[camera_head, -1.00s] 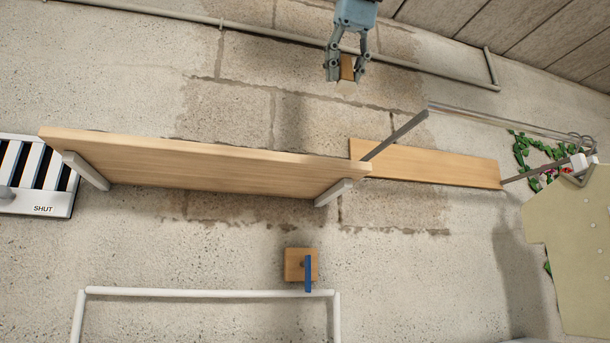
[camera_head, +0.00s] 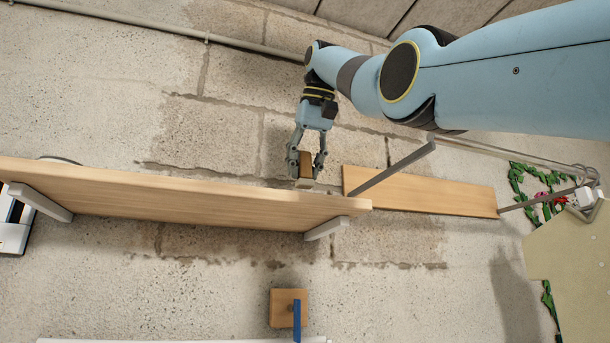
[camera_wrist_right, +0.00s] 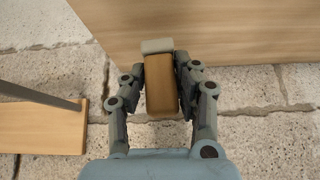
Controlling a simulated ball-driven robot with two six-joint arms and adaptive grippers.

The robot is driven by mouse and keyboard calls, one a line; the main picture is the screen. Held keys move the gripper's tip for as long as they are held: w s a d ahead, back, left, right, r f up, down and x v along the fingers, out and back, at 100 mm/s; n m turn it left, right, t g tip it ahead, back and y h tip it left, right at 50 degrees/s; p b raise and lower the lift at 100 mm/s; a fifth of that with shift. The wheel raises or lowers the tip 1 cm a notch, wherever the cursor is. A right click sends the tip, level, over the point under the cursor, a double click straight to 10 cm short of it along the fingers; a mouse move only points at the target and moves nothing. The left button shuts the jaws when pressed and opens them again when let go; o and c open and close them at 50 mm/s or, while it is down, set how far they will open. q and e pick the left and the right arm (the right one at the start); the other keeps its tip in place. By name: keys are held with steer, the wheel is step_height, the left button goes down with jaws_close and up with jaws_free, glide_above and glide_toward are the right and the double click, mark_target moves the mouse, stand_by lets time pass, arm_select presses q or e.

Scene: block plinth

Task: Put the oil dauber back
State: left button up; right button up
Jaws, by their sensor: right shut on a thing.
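The oil dauber, a brown block with a pale pad at its end (camera_head: 306,171), is between the fingers of my right gripper (camera_head: 305,178). The right gripper is shut on it, above the far edge of the long wooden shelf (camera_head: 180,199) near its right end. In the right wrist view the dauber (camera_wrist_right: 160,88) lies between both fingers (camera_wrist_right: 160,85), its pale end close to or overlapping the shelf's face (camera_wrist_right: 220,30); I cannot tell if they touch. My left gripper is not in view.
A lower wooden board (camera_head: 430,190) with grey metal struts is to the right. A square wooden block (camera_head: 280,308) with a blue bar (camera_head: 297,320) is below the shelf. Green leaves (camera_head: 520,190) and a pale panel (camera_head: 570,270) are at far right.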

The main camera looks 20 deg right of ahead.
mark_target(307, 178)
steer(key=shift+s+f, duration=0.1)
steer(key=shift+f, duration=0.7)
step_height(307, 178, down, 2)
steer(key=shift+f, duration=0.15)
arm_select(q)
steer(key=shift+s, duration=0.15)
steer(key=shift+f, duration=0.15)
arm_select(e)
steer(key=shift+s, duration=0.1)
steer(key=o, duration=1.1)
steer(key=shift+f, duration=0.15)
steer(key=shift+c, duration=0.2)
